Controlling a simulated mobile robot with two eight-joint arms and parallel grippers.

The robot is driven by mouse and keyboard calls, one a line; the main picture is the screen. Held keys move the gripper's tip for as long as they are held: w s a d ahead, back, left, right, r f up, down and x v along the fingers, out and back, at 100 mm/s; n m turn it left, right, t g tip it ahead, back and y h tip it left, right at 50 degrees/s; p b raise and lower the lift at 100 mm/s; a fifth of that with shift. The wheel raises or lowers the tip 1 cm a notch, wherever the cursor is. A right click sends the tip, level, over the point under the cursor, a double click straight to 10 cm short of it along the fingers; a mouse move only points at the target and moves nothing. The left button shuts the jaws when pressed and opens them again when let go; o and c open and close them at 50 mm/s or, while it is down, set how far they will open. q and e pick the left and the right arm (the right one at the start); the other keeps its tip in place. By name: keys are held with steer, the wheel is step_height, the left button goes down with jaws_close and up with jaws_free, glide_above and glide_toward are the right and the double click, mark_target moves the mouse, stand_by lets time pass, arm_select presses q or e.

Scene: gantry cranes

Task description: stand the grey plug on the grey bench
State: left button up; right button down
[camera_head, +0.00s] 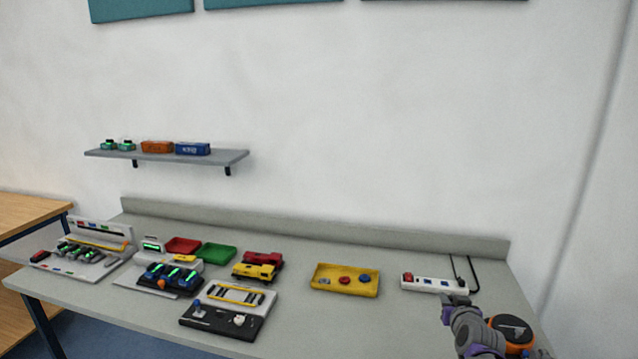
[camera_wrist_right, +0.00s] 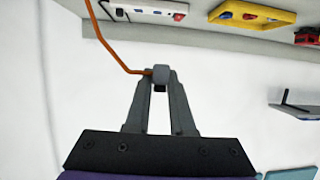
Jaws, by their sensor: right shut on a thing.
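My right gripper (camera_head: 457,300) is at the front right of the grey bench (camera_head: 390,318), just in front of the white power strip in the head view. In the right wrist view, the right gripper (camera_wrist_right: 160,84) is shut on the grey plug (camera_wrist_right: 161,73), held between the fingertips. An orange cord (camera_wrist_right: 109,45) runs from the plug to the upper left. The plug is too small to make out in the head view. The bench also shows along the top of the right wrist view (camera_wrist_right: 215,32). My left gripper is not in view.
The white power strip (camera_head: 435,285) has a red switch and black cords behind it. A yellow tray (camera_head: 322,287) stands left of it. Trays, toy vehicles and panels crowd the bench's left half. Bare bench lies in front of the yellow tray. A wall shelf (camera_head: 222,158) hangs at left.

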steer(key=shift+n+y, duration=0.6)
steer(key=s+a+f, duration=0.1)
steer(key=a+f, duration=0.1)
steer(key=f, duration=0.1)
steer(key=s+a+f, duration=0.2)
steer(key=a+f, duration=0.1)
steer(key=f, duration=0.1)
steer(key=s+a+f+b, duration=0.1)
steer(key=s+a+f, duration=0.1)
steer(key=a+f, duration=0.1)
steer(key=shift+f, duration=0.6)
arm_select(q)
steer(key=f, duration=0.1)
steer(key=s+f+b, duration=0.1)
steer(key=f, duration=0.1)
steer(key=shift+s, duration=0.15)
arm_select(e)
steer(key=s+a+f+n+y, duration=0.1)
steer(key=s+a+f, duration=0.6)
steer(key=s+f, duration=0.1)
steer(key=shift+s+a+f, duration=0.15)
steer(key=shift+s+a, duration=0.2)
steer(key=shift+s, duration=0.4)
